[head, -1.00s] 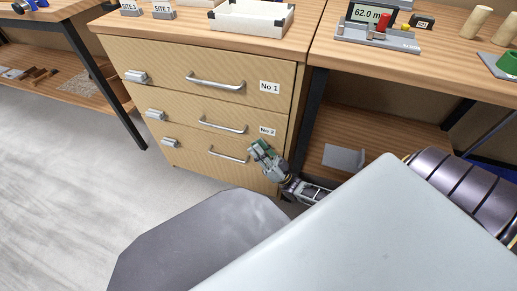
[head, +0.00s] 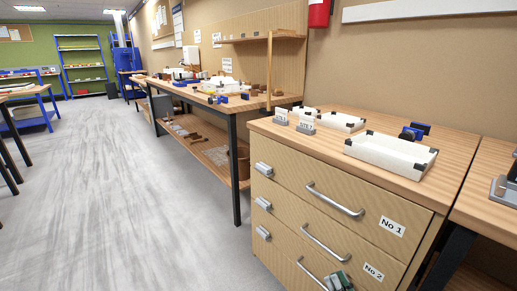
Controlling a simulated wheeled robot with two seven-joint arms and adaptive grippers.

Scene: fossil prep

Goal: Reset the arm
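My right gripper (head: 338,281) shows only in part at the bottom edge of the head view, in front of the lower drawers. Its greenish-grey fingers are cut off by the picture edge, and whether they are open or shut cannot be told. My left gripper is not in view. The wooden drawer cabinet (head: 300,180) stands behind the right gripper, with its visible drawers closed. I cannot tell whether the gripper touches the lowest drawer handle (head: 310,273) beside it.
A white tray (head: 391,155) with dark corners sits on the cabinet top, near small sign holders (head: 303,126). A long workbench (head: 222,101) with blue-handled tools stands further back. The grey floor (head: 110,180) to the left is open.

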